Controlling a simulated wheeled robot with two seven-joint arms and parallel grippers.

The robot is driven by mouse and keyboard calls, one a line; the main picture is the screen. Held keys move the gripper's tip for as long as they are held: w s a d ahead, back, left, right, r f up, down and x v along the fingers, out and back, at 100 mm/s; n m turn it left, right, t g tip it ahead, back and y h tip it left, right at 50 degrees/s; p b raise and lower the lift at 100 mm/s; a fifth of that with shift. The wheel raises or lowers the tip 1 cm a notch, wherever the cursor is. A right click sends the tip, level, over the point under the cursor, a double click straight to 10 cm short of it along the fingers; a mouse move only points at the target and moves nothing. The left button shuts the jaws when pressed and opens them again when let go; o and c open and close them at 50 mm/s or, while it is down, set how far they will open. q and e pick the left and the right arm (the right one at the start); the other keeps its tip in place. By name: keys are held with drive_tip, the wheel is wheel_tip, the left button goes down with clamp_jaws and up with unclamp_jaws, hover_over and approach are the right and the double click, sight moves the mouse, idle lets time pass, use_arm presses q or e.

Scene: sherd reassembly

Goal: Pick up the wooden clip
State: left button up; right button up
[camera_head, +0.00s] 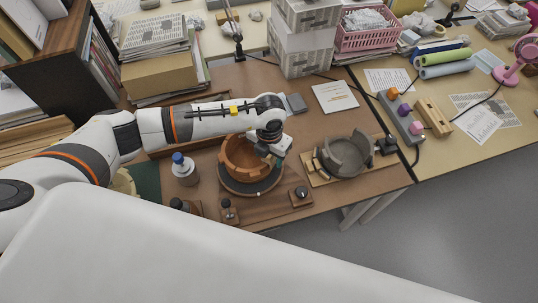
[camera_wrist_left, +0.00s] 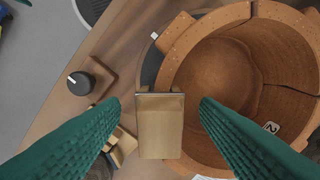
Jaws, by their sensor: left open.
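A pale wooden clip (camera_wrist_left: 160,128) with a metal edge shows in the left wrist view, at the rim of the orange-brown clay bowl (camera_wrist_left: 215,65). Whether it grips the rim or only overlaps it I cannot tell. My left gripper (camera_wrist_left: 159,103) is open; its teal fingers stand on either side of the clip, with visible gaps. In the head view the left gripper (camera_head: 272,155) is over the right side of the bowl (camera_head: 240,158) and hides this clip. More pale wooden clips (camera_wrist_left: 122,146) lie at lower left in the wrist view. My right gripper is not in view.
The bowl sits on a dark round turntable (camera_head: 228,186). A knob on a wooden block (camera_head: 300,193) is close in front. A grey broken bowl (camera_head: 346,160) stands on a board to the right, and a blue-capped bottle (camera_head: 183,170) to the left. The table's front edge is near.

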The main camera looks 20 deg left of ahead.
use_arm(q)
drive_tip(key=c, duration=0.8)
